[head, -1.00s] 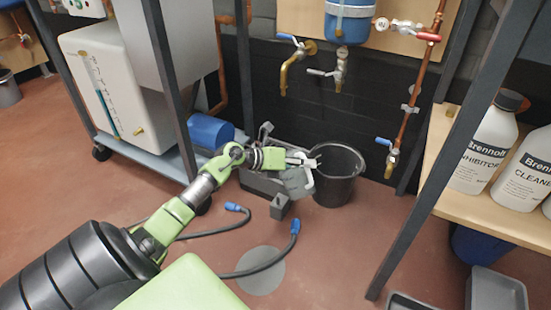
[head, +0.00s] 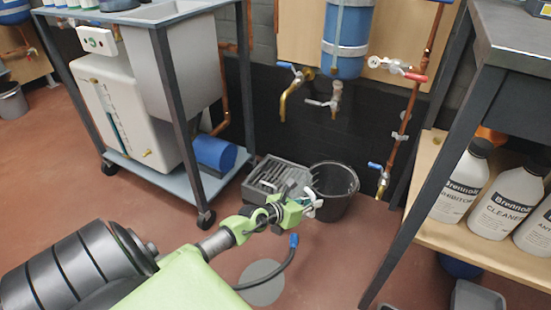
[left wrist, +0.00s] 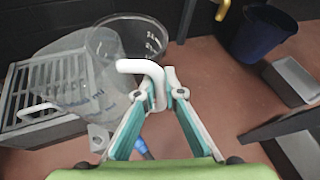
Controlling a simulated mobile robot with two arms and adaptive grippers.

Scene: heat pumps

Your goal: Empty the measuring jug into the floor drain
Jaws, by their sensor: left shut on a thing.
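The clear measuring jug (left wrist: 75,80) is at the left of the left wrist view. It looks tilted, with the grating showing through it. My left gripper (left wrist: 158,85) is shut on its white handle (left wrist: 140,66). I cannot tell whether liquid is in the jug. My right gripper is out of view.
A wheeled trolley (head: 190,180) stands at the left. A bench (head: 440,175) with bottles is at the right. A hose (head: 275,272) and a grey disc (head: 262,288) lie on the floor in front.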

